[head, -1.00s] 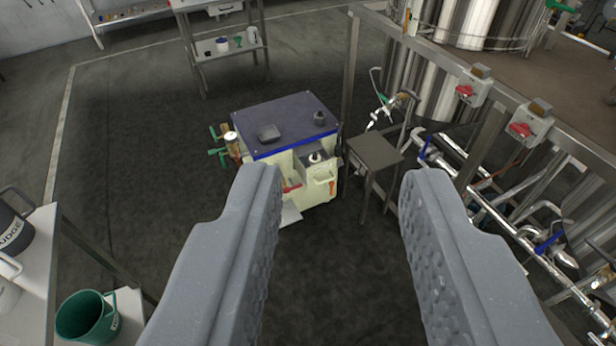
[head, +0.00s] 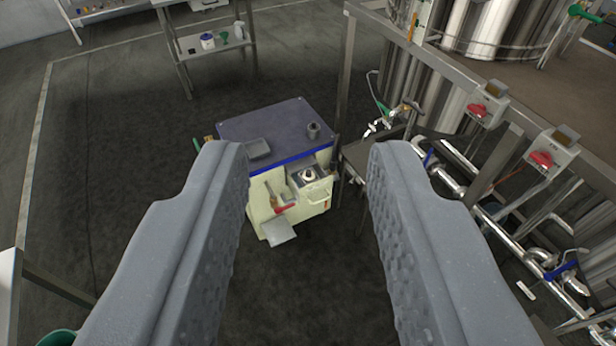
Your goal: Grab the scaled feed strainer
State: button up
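My gripper (head: 308,155) is open and empty, its two grey fingers spread wide in the foreground. Between the fingertips, well beyond them, stands a pale cream cart (head: 262,205) with a dark blue-grey top. A round light fitting (head: 307,174) sits in a recess on the cart's front. I cannot tell for sure which thing is the scaled feed strainer.
A steel frame with pipes, valves and red-handled switch boxes (head: 551,150) runs along the right, with tanks behind. A small steel stand (head: 366,155) is beside the cart, partly behind the right finger. A shelf (head: 215,42) stands at the back. Dark floor (head: 120,150) left of the cart is clear.

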aim_at(308, 176)
jog(key=z, duration=0.05)
jog(key=i, duration=1.1)
